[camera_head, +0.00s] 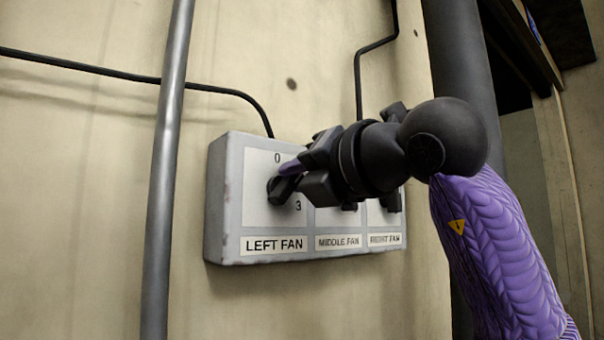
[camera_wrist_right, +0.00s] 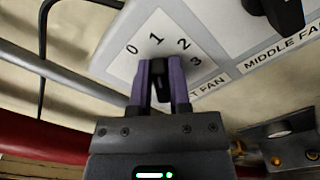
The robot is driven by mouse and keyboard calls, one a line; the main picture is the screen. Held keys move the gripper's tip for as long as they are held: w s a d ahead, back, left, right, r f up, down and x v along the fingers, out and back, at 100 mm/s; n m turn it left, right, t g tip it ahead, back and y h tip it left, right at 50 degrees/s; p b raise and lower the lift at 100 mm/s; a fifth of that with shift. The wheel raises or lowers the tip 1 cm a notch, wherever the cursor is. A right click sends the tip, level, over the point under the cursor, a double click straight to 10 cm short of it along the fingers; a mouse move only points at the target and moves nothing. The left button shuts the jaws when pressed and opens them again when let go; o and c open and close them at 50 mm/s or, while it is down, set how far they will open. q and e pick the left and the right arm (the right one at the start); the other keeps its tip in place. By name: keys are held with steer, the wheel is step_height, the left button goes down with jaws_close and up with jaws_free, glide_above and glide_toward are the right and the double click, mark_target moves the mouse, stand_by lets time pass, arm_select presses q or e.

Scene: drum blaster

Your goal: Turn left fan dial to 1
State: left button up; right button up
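The left fan dial (camera_head: 283,189) is a black knob on the white plate above the "LEFT FAN" label. In the wrist view the dial (camera_wrist_right: 160,76) sits between the two purple fingers of my right gripper (camera_wrist_right: 160,84), which look closed on its sides. There its end points roughly toward the printed 1. In the head view my right gripper (camera_head: 289,176) reaches the dial from the right, with one purple finger over its upper side. The 0 and 3 show there; 1 and 2 are hidden behind the gripper. My left gripper is out of view.
The grey control box (camera_head: 228,195) is on the beige wall. Its middle fan dial (camera_wrist_right: 273,10) and right fan dial are close by, partly covered in the head view. A vertical grey pipe (camera_head: 168,160) runs left of the box. Black cables enter from above.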

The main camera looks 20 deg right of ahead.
steer(key=o, duration=0.4)
steer(key=shift+w+a, duration=0.1)
steer(key=b+v, duration=0.3)
steer(key=v, duration=0.7)
steer(key=shift+b, duration=0.3)
